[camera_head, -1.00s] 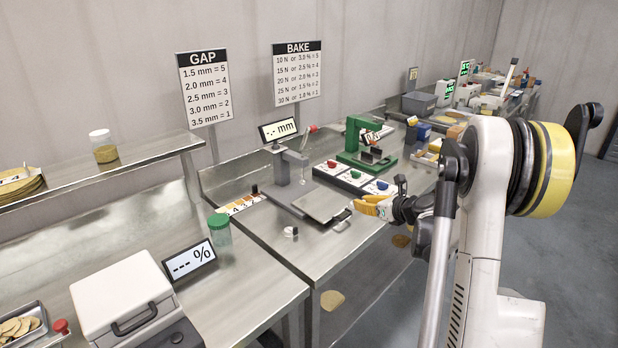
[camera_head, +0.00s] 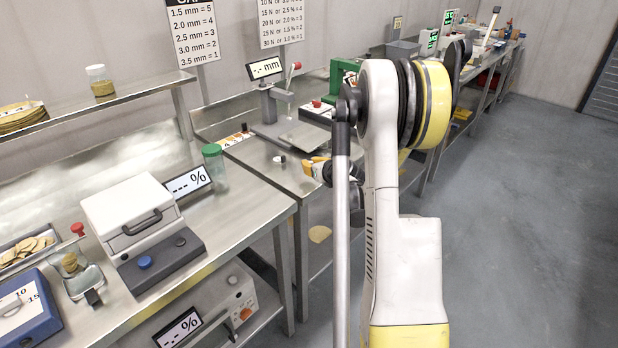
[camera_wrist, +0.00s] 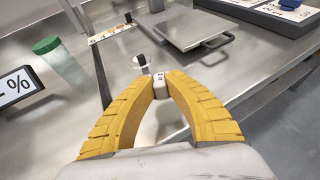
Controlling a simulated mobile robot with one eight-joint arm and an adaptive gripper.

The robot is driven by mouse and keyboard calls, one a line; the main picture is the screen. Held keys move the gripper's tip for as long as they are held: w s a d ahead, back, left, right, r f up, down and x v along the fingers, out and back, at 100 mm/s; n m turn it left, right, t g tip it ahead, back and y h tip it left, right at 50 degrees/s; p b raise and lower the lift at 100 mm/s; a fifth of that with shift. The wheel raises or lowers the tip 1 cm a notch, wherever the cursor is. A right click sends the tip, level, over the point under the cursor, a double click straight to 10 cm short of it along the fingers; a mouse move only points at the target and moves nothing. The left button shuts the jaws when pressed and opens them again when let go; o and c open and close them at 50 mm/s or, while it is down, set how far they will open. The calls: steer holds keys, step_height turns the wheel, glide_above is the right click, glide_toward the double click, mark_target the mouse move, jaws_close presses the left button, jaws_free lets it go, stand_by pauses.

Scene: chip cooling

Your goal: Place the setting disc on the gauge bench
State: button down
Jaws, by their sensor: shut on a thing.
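My gripper (camera_wrist: 160,88) has yellow ribbed fingers, closed at their tips on a small white block with dark marks, which looks like the setting disc (camera_wrist: 159,80). In the head view my gripper (camera_head: 307,167) is at the front edge of the gauge bench (camera_head: 262,165), and the disc cannot be made out there. The gauge bench also shows in the wrist view (camera_wrist: 205,75). The disc appears above the bench top; its exact height is unclear. A small white piece with a black knob (camera_head: 280,159) rests on the bench, just beyond the disc in the wrist view (camera_wrist: 142,62).
The gauge with its mm display (camera_head: 266,68) and flat metal plate (camera_head: 303,134) stand behind my gripper. A green-lidded jar (camera_head: 214,165) and a % display (camera_head: 188,184) are on the left table. A numbered strip (camera_head: 236,138) lies on the bench. Floor is open at right.

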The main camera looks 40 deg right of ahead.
mark_target(309, 180)
steer(key=shift+w+a+f, duration=0.2)
steer(key=shift+w+f, duration=0.05)
steer(key=shift+f, duration=0.2)
steer(key=shift+f+b, duration=1.05)
steer(key=shift+f, duration=0.65)
steer(key=shift+f, duration=0.2)
steer(key=c, duration=1.5)
jaws_free()
steer(key=shift+r, duration=0.1)
